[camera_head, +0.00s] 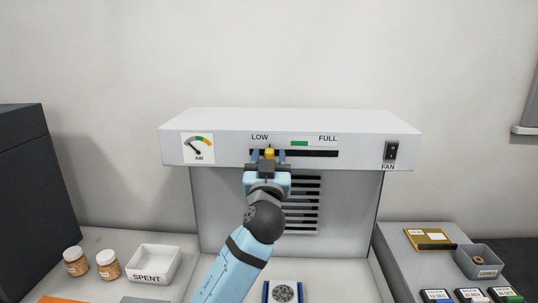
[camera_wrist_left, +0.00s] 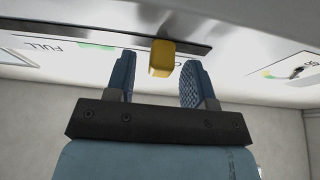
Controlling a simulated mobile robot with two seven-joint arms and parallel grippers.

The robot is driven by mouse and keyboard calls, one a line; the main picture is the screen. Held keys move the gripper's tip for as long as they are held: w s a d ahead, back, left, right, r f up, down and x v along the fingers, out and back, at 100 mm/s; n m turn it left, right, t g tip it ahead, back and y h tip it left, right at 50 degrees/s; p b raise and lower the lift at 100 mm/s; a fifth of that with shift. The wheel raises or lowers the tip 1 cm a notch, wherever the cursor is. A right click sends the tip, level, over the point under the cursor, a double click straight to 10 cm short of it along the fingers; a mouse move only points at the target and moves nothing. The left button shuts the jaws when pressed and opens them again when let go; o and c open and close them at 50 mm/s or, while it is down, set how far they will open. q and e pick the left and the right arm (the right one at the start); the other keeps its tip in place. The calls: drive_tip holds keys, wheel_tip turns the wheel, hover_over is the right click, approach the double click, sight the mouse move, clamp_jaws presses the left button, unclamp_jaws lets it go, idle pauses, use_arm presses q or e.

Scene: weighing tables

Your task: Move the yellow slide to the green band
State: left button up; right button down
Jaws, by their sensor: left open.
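The yellow slide (camera_head: 269,153) is a small knob on the dark slot (camera_head: 318,153) in the front of the white hood. It sits near the LOW end. The green band (camera_head: 299,143) is a short mark just above the slot, to the right of the slide. My left gripper (camera_head: 269,157) is open at the slide. In the left wrist view the slide (camera_wrist_left: 162,57) lies between and just beyond the fingertips (camera_wrist_left: 157,68). Both fingers look apart from it. My right gripper is not in view.
The hood (camera_head: 350,122) carries an air gauge (camera_head: 198,148) at left and a FAN switch (camera_head: 391,151) at right. Below stand jars (camera_head: 108,265), a SPENT tray (camera_head: 153,264) and a grey bin (camera_head: 478,262). The slot is clear right of the slide.

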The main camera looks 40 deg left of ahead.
sight(299, 147)
use_arm(q)
clamp_jaws()
drive_tip(key=w+d+b, duration=0.1)
drive_tip(key=d, duration=0.1)
drive_tip(key=w+d+b, duration=0.1)
drive_tip(key=d+b, duration=0.1)
drive_tip(key=w+d+b, duration=0.1)
drive_tip(key=d, duration=0.1)
drive_tip(key=shift+w, duration=0.35)
drive_tip(key=shift+a, duration=0.1)
unclamp_jaws()
